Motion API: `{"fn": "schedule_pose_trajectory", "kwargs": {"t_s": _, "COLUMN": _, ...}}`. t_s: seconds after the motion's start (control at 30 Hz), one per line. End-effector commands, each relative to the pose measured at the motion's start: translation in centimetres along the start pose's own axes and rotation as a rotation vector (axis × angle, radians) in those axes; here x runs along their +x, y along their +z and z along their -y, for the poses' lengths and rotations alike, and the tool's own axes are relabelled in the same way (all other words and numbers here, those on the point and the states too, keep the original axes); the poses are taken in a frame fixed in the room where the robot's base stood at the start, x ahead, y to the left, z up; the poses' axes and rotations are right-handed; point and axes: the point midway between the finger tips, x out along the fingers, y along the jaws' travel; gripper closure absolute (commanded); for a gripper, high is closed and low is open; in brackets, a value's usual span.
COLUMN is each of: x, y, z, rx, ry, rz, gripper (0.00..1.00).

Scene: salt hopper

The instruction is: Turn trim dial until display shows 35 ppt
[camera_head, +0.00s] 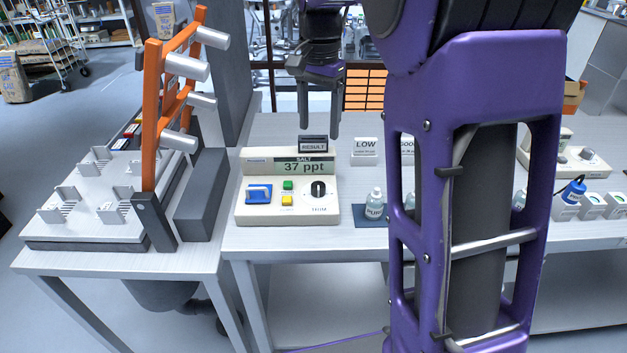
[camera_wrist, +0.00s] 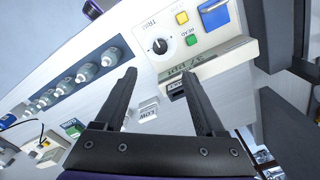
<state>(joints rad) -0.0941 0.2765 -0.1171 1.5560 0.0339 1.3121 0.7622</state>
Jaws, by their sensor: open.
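The salt meter (camera_head: 250,211) is a cream box on the table, with a display (camera_head: 304,167) reading 37 ppt. Its black trim dial (camera_head: 318,189) is at the right of the front panel, with its pointer about upright. The dial (camera_wrist: 160,46) also shows in the wrist view, beyond the fingertips. My gripper (camera_head: 321,137) is open and empty, pointing down above and behind the meter, near the RESULT block. In the wrist view my gripper (camera_wrist: 163,76) has its two fingers spread apart, touching neither dial nor buttons.
The meter has a blue switch (camera_head: 259,193), a green button (camera_head: 288,185) and a yellow button (camera_head: 287,201). A RESULT block (camera_head: 313,144) stands behind it. Bottles (camera_head: 375,203) and a LOW sign (camera_head: 366,151) are to the right. An orange rack (camera_head: 151,115) stands left.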

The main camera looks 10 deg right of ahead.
Motion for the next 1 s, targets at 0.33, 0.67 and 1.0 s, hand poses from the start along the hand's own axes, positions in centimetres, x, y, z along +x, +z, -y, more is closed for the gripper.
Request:
{"fn": "schedule_pose_trajectory", "kwargs": {"t_s": 0.33, "x": 7.9, "y": 0.1, "z": 0.0, "rx": -0.002, "ry": 0.003, "rz": 0.003, "gripper": 0.28}}
{"fn": "schedule_pose_trajectory", "kwargs": {"t_s": 0.67, "x": 13.8, "y": 0.0, "z": 0.0, "rx": -0.003, "ry": 0.002, "rz": 0.001, "gripper": 0.28}}
{"fn": "schedule_pose_trajectory", "kwargs": {"t_s": 1.0, "x": 15.3, "y": 0.0, "z": 0.0, "rx": -0.003, "ry": -0.001, "rz": -0.001, "gripper": 0.28}}
